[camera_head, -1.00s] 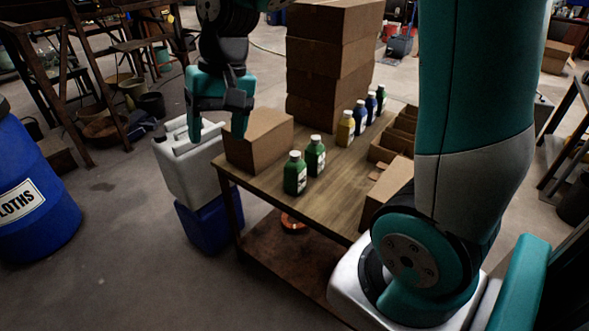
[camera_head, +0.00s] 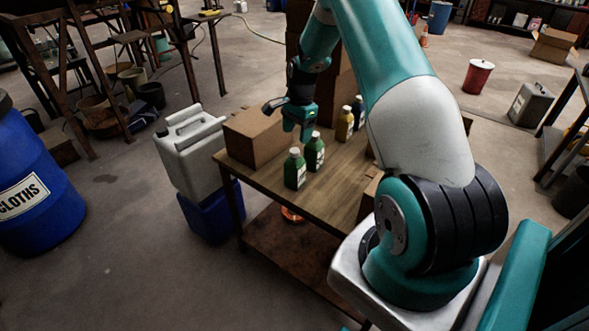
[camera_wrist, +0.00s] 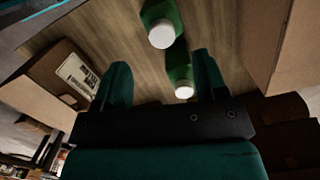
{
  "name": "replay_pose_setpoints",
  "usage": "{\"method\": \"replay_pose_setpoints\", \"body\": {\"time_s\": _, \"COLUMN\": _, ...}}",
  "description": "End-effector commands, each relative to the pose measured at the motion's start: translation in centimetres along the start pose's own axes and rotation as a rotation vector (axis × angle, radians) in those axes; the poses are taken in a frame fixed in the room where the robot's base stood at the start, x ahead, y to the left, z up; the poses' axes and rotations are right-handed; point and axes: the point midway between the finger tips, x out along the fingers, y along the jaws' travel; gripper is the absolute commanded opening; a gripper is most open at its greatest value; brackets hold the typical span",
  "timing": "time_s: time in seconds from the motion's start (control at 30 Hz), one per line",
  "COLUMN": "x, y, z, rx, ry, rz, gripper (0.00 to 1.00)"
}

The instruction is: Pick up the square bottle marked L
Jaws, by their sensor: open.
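Two green square bottles with white caps stand upright on the wooden table: a front one (camera_head: 295,170) and one just behind it to the right (camera_head: 315,153). Their pale labels are too small to read, so I cannot tell which is marked L. My gripper (camera_head: 298,128) is open and empty, above and just behind the green bottles. In the wrist view, my gripper (camera_wrist: 163,80) points down; one green bottle's cap (camera_wrist: 184,92) shows between the fingers, nearer the right finger. Another green bottle (camera_wrist: 162,30) stands beyond the fingertips. No bottle is visibly gripped.
A cardboard box (camera_head: 254,135) stands left of the bottles at the table's edge. A yellow bottle (camera_head: 344,124) and a blue bottle (camera_head: 358,112) stand further back, beside a tall box stack (camera_head: 341,88). My arm hides much of the table's right side.

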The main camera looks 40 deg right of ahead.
Motion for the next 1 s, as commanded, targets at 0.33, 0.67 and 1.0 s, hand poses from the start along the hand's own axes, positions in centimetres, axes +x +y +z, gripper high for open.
{"method": "replay_pose_setpoints", "body": {"time_s": 0.33, "x": 3.3, "y": 0.0, "z": 0.0, "rx": -0.002, "ry": -0.001, "rz": 0.0, "gripper": 0.66}}
{"method": "replay_pose_setpoints", "body": {"time_s": 0.67, "x": 7.6, "y": -0.1, "z": -0.2, "rx": -0.002, "ry": -0.001, "rz": 0.0, "gripper": 0.66}}
{"method": "replay_pose_setpoints", "body": {"time_s": 1.0, "x": 7.8, "y": -0.1, "z": -0.3, "rx": -0.002, "ry": 0.0, "rz": -0.002, "gripper": 0.45}}
